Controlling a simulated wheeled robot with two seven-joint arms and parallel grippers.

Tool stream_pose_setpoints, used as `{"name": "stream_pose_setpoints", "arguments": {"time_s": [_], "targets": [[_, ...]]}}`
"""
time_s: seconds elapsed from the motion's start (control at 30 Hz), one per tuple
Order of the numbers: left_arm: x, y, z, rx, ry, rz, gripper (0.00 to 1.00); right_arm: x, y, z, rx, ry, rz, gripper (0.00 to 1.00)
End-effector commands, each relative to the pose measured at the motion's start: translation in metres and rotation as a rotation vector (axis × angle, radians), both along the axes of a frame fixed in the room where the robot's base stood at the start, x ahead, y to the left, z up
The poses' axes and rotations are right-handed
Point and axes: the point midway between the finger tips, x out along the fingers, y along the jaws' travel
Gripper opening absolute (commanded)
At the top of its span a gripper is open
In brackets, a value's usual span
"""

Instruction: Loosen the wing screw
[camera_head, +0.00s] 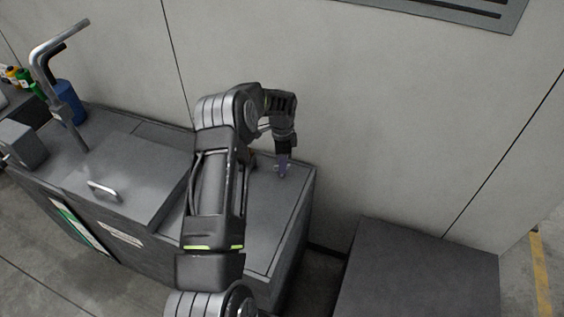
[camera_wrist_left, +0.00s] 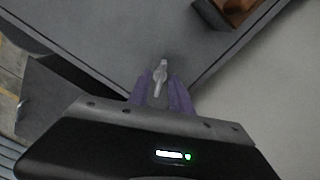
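The wing screw (camera_wrist_left: 159,72) is a small pale metal piece near the corner of the grey cabinet top (camera_wrist_left: 110,40). In the left wrist view it lies between the two purple fingers of my left gripper (camera_wrist_left: 160,88), with a narrow gap seeming to show on each side. The fingers look parted, not clamped on it. In the head view my left gripper (camera_head: 283,169) points down at the far right part of the cabinet top (camera_head: 262,215). The screw is too small to make out clearly there. My right gripper is not in view.
A grey wall (camera_head: 380,120) rises close behind the cabinet. A brown object (camera_wrist_left: 237,10) stands near the gripper. A bent metal pipe (camera_head: 58,90), a blue container (camera_head: 70,102) and a lid handle (camera_head: 104,191) are left. A low dark box (camera_head: 420,275) is right.

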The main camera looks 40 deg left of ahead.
Motion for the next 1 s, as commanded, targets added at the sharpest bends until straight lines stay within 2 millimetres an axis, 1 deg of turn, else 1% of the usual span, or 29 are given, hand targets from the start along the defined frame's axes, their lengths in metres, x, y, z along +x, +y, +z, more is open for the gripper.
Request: {"name": "stream_pose_setpoints", "arguments": {"time_s": [0.03,0.2,0.3,0.77,1.0], "targets": [[0.0001,0.0000,0.0002,0.000,0.000,0.000,0.20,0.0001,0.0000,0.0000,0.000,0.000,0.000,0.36],[0.0001,0.0000,0.0004,0.000,0.000,0.000,0.06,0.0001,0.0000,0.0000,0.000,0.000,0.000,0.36],[0.0001,0.0000,0.0004,0.000,0.000,0.000,0.00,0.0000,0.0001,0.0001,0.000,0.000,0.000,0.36],[0.0002,-0.0001,0.0005,0.000,0.000,0.000,0.00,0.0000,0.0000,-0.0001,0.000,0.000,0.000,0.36],[0.0006,0.0000,-0.0008,0.001,-0.001,0.026,0.00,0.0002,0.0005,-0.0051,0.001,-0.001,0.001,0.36]]}}
